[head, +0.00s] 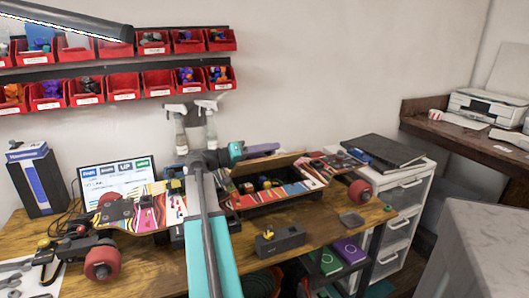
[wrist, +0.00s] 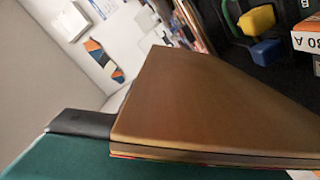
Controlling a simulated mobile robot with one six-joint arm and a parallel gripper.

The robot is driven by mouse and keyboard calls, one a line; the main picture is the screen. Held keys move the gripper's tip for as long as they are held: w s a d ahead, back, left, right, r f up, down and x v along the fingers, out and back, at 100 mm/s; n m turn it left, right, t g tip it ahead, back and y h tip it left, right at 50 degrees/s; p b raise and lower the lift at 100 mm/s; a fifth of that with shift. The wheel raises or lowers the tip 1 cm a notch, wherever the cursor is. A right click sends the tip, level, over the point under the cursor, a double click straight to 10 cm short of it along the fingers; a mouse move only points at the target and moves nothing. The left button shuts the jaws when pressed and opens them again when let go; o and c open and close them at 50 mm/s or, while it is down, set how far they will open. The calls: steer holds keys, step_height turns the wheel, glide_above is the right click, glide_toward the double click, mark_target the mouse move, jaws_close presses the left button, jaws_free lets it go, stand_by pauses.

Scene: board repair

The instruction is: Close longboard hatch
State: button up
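The longboard (head: 145,215) lies across the wooden workbench, with a colourful striped deck and red wheels. Its hatch (head: 272,164) stands raised at the back of the dark open compartment (head: 262,196), brown underside showing. In the wrist view the hatch (wrist: 205,108) is a large brown panel with the compartment's dark inside beyond it. My gripper (head: 256,151) is at the hatch's upper left edge in the head view. In the wrist view a teal part of it (wrist: 75,158) lies close along the panel's edge. Whether the fingers touch or grip the hatch cannot be told.
Yellow (wrist: 257,20) and blue (wrist: 265,52) parts sit inside the compartment. Spray bottles (head: 207,120) stand behind, near my gripper. A screen (head: 118,182) and black box (head: 38,180) stand left. A small dark device (head: 280,239) lies in front of the board.

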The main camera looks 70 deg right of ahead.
steer(key=shift+o, duration=0.7)
steer(key=shift+s, duration=0.1)
steer(key=shift+w, duration=0.2)
steer(key=shift+r, duration=0.1)
steer(key=shift+r, duration=1.65)
steer(key=s+a, duration=0.3)
steer(key=a, duration=0.4)
steer(key=s+a+r, duration=0.1)
steer(key=s+a, duration=0.2)
steer(key=a, duration=0.5)
steer(key=shift+r+b, duration=0.25)
steer(key=shift+b, duration=0.05)
